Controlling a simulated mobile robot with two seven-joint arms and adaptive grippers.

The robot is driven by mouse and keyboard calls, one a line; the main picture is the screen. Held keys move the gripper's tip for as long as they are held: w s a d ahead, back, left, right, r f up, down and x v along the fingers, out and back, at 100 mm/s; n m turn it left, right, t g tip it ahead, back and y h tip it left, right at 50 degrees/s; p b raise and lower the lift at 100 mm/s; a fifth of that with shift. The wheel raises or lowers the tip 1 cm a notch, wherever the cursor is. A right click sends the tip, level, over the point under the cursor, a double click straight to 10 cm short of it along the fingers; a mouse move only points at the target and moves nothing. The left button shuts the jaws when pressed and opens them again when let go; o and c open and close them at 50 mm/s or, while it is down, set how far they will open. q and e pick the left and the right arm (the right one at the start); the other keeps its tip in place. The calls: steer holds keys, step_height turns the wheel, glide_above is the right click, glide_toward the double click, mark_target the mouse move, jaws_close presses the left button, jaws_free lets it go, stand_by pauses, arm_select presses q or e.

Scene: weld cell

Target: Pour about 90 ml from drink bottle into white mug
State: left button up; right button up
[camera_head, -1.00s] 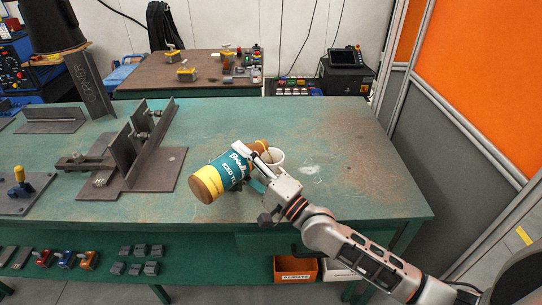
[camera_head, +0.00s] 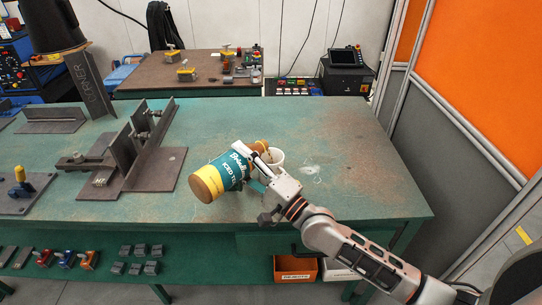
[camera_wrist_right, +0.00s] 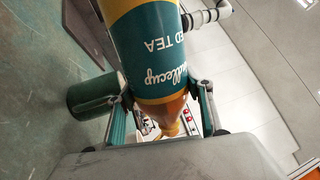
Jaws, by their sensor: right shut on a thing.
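The drink bottle (camera_head: 221,174) has a teal "ICED TEA" label, yellow bands and an amber neck. It is tipped over, base toward the lower left and neck toward the upper right. My right gripper (camera_head: 263,168) is shut around it. In the right wrist view the bottle (camera_wrist_right: 150,58) lies between both fingers (camera_wrist_right: 160,108). The white mug (camera_head: 279,159) stands on the bench just right of the neck, partly hidden by the gripper. The neck is close to the mug's left rim; whether it is over the opening, or liquid flows, I cannot tell. My left gripper is out of view.
The green bench (camera_head: 350,150) is clear to the right and behind the mug. A dark steel fixture (camera_head: 135,150) stands to the left. A second table (camera_head: 150,76) with small parts is behind. An orange and grey partition (camera_head: 470,90) bounds the right side.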

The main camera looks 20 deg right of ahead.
steer(key=n+b, duration=0.1)
steer(key=n, duration=0.1)
steer(key=n+g+y+b, duration=0.1)
steer(key=n, duration=0.1)
steer(key=shift+s+a+f+b, duration=0.25)
steer(key=shift+f+b, duration=0.05)
steer(key=shift+w+r+n, duration=0.1)
steer(key=shift+r+n, duration=0.3)
steer(key=shift+n, duration=0.2)
steer(key=shift+n+y, duration=0.3)
steer(key=shift+n+g, duration=0.3)
steer(key=shift+n, duration=0.1)
steer(key=shift+w, duration=0.1)
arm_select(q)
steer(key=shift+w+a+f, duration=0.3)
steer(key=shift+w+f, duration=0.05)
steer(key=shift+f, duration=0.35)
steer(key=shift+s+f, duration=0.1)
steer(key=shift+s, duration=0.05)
arm_select(e)
steer(key=shift+d+n+y, duration=0.1)
steer(key=shift+n+y, duration=0.2)
steer(key=shift+n, duration=0.1)
